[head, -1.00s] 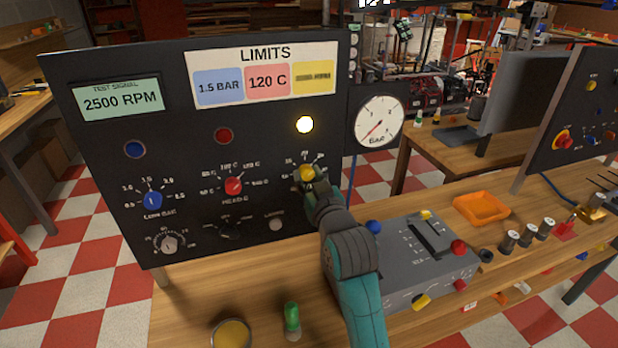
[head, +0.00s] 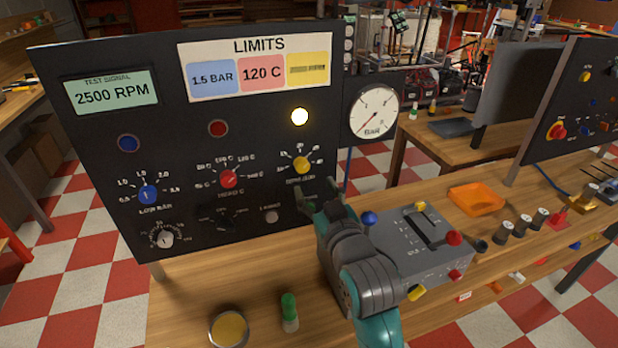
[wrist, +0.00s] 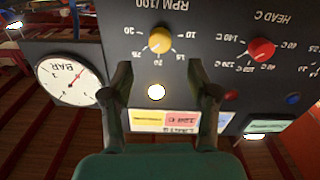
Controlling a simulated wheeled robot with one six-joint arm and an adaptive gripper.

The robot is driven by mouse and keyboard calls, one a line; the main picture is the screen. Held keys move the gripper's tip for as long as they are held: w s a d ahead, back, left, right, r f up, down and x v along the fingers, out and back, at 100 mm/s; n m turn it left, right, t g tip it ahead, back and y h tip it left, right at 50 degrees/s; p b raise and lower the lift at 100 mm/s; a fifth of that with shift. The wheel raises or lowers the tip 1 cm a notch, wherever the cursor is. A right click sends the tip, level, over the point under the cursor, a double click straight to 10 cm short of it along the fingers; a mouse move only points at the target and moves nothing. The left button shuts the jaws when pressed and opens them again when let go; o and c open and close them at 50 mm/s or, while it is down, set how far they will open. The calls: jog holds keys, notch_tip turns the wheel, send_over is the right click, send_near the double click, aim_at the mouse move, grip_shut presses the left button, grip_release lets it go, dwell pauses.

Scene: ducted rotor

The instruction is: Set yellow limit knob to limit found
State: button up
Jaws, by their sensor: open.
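The yellow knob (head: 301,165) is on the black panel (head: 85,150), right of the red knob (head: 228,178). In the wrist view the yellow knob (wrist: 160,40) shows upside down, with marks from 10 to 30 and the label RPM/100; its exact pointer setting is too small to read. My gripper (head: 319,190) is open and empty, below and right of the yellow knob, apart from it. In the wrist view my gripper (wrist: 159,72) has its fingers spread with the knob beyond them. A yellow lamp (head: 299,117) above the knob is lit. The display (head: 112,92) reads 2500 RPM.
The limits sign (head: 255,64) shows 1.5 BAR, 120 C and a yellow card whose text is unreadable. A blue knob (head: 148,194) is at the left. A dial gauge (head: 373,111) is right of the panel. A grey control box (head: 420,240) stands on the bench beside my arm.

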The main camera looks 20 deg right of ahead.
jog(key=shift+s, duration=1.95)
jog(key=s+f+g, duration=0.2)
jog(key=s+f, duration=1.5)
jog(key=f, duration=0.2)
jog(key=s+f, duration=0.2)
jog(key=s, duration=1)
jog(key=s+f+m+g, duration=0.1)
jog(key=s, duration=1.1)
jog(key=shift+s+f, duration=0.4)
jog(key=shift+w, duration=0.1)
